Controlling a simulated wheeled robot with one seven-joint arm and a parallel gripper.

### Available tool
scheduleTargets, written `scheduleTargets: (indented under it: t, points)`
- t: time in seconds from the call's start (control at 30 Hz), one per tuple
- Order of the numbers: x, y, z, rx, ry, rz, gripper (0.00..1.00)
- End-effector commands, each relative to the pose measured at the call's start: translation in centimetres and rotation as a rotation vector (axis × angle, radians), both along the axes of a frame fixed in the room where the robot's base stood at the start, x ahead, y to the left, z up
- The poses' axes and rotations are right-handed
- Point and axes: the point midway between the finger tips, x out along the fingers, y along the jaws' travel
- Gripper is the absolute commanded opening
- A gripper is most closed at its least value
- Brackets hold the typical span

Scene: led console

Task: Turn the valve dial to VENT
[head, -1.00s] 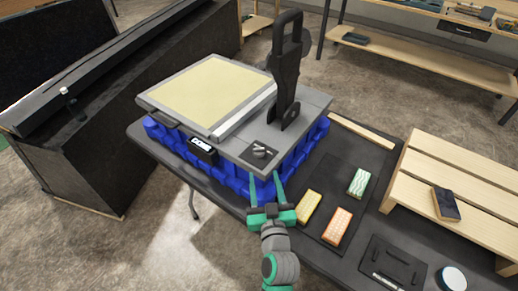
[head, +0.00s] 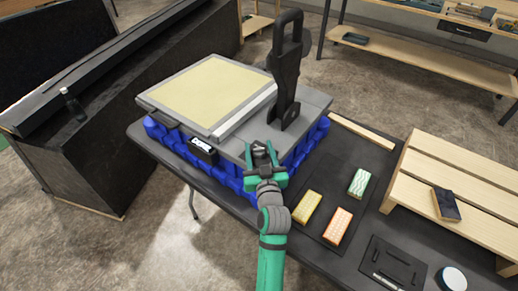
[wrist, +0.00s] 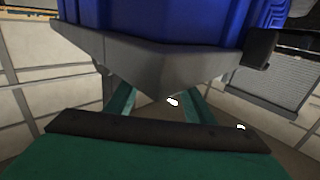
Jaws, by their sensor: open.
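The grey console (head: 316,98) lies on a blue crate-like base (head: 170,140) on the dark table. The valve dial sits at the console's near right corner and is mostly hidden behind my gripper in the head view. My gripper (head: 262,153) is over that corner with its green fingers apart. I cannot tell whether they touch the dial. In the wrist view the two green fingers (wrist: 158,105) reach past a grey corner of the console (wrist: 150,65), with the blue base (wrist: 160,18) above it. The dial's labels cannot be read.
A black upright lever handle (head: 287,75) stands just behind the dial corner. A pale yellow panel (head: 205,90) and a small display (head: 203,146) are left of it. Yellow (head: 307,207), orange (head: 337,226) and green (head: 359,182) blocks lie right of my arm, near a wooden rack (head: 450,180).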

Motion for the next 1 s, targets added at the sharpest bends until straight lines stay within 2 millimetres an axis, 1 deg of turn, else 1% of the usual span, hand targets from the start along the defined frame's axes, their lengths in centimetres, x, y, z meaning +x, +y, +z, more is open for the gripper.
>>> scheduleTargets:
  t: [0.1,0.33,0.37,0.4,0.47,0.5,0.53,0.8,1.0]
  points:
    - [0.40,0.08,-0.04,-0.001,0.001,0.000,0.48]
    - [0.45,0.10,-0.04,-0.001,0.001,0.000,0.48]
    - [0.44,0.09,-0.04,0.000,0.001,0.000,0.46]
    - [0.44,0.09,-0.04,0.000,0.001,0.000,0.36]
    - [0.44,0.09,-0.03,0.000,0.000,0.000,0.22]
    - [0.43,0.09,-0.03,0.000,0.000,0.000,0.13]
    - [0.43,0.10,-0.03,0.000,0.000,0.000,0.07]
    - [0.43,0.05,-0.02,0.000,0.000,0.009,0.07]
    - [0.45,0.03,-0.01,0.001,0.000,0.054,0.07]
